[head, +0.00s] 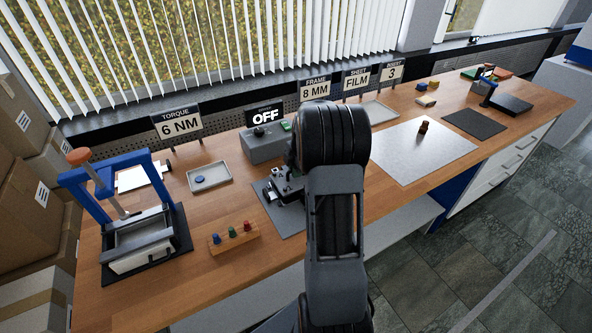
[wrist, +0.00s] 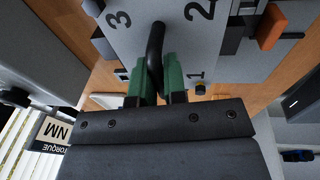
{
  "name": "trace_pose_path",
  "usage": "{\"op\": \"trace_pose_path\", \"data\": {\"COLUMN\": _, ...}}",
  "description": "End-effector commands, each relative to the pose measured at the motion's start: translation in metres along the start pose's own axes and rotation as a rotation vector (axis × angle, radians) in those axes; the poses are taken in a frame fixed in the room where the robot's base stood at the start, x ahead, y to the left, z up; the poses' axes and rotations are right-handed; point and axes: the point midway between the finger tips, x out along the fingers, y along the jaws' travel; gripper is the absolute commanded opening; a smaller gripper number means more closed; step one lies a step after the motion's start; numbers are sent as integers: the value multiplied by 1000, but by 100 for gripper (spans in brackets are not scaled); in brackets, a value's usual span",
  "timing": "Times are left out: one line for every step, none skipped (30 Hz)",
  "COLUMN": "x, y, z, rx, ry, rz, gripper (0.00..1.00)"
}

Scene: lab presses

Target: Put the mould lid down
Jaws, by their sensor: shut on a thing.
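The mould lid (wrist: 175,15) looks like a pale grey plate marked 1, 2 and 3, with a black arched handle (wrist: 155,50). In the wrist view, my gripper (wrist: 159,82) has green fingertips shut on this handle from both sides. Dark clamp-like parts and an orange lever (wrist: 271,26) show beside the plate. Whether the lid rests on something beneath cannot be told. In the head view, my arm hides the gripper; a dark fixture (head: 284,186) on a grey mat (head: 293,224) shows just left of it.
A blue-framed press (head: 127,178) stands at the left. A grey tray (head: 209,184) holds a blue disc. A wooden block (head: 234,241) carries three coloured pegs. The grey box (head: 264,148) reads OFF. A broad pale sheet (head: 415,157) lies right of my arm, mostly clear.

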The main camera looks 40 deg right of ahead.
Motion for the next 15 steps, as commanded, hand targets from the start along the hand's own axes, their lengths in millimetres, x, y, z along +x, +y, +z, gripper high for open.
{"op": "trace_pose_path", "data": {"x": 2, "y": 0, "z": 0, "rx": 0, "ry": -1, "rz": 2, "gripper": 0}}
{"op": "trace_pose_path", "data": {"x": 3, "y": 0, "z": 0, "rx": 0, "ry": -1, "rz": 2, "gripper": 0}}
{"op": "trace_pose_path", "data": {"x": 4, "y": 0, "z": 1, "rx": 0, "ry": -1, "rz": 2, "gripper": 0}}
{"op": "trace_pose_path", "data": {"x": 4, "y": 0, "z": 1, "rx": 0, "ry": -1, "rz": 2, "gripper": 0}}
{"op": "trace_pose_path", "data": {"x": 5, "y": 0, "z": 1, "rx": 0, "ry": -1, "rz": 2, "gripper": 0}}
{"op": "trace_pose_path", "data": {"x": 4, "y": 0, "z": 1, "rx": 0, "ry": -1, "rz": 2, "gripper": 0}}
{"op": "trace_pose_path", "data": {"x": 4, "y": 0, "z": 1, "rx": 0, "ry": -1, "rz": 3, "gripper": 0}}
{"op": "trace_pose_path", "data": {"x": 4, "y": 0, "z": 1, "rx": 0, "ry": -1, "rz": 2, "gripper": 0}}
{"op": "trace_pose_path", "data": {"x": 4, "y": 0, "z": 0, "rx": 0, "ry": 0, "rz": 0, "gripper": 15}}
{"op": "trace_pose_path", "data": {"x": 4, "y": 0, "z": 0, "rx": 0, "ry": 0, "rz": 0, "gripper": 18}}
{"op": "trace_pose_path", "data": {"x": 4, "y": 0, "z": 0, "rx": 0, "ry": 0, "rz": 0, "gripper": 21}}
{"op": "trace_pose_path", "data": {"x": 4, "y": 0, "z": 0, "rx": 0, "ry": 0, "rz": 0, "gripper": 24}}
{"op": "trace_pose_path", "data": {"x": 4, "y": 0, "z": 0, "rx": 0, "ry": 0, "rz": 1, "gripper": 27}}
{"op": "trace_pose_path", "data": {"x": 4, "y": 0, "z": 0, "rx": 0, "ry": 0, "rz": 1, "gripper": 30}}
{"op": "trace_pose_path", "data": {"x": 4, "y": 0, "z": 0, "rx": 0, "ry": 0, "rz": 1, "gripper": 34}}
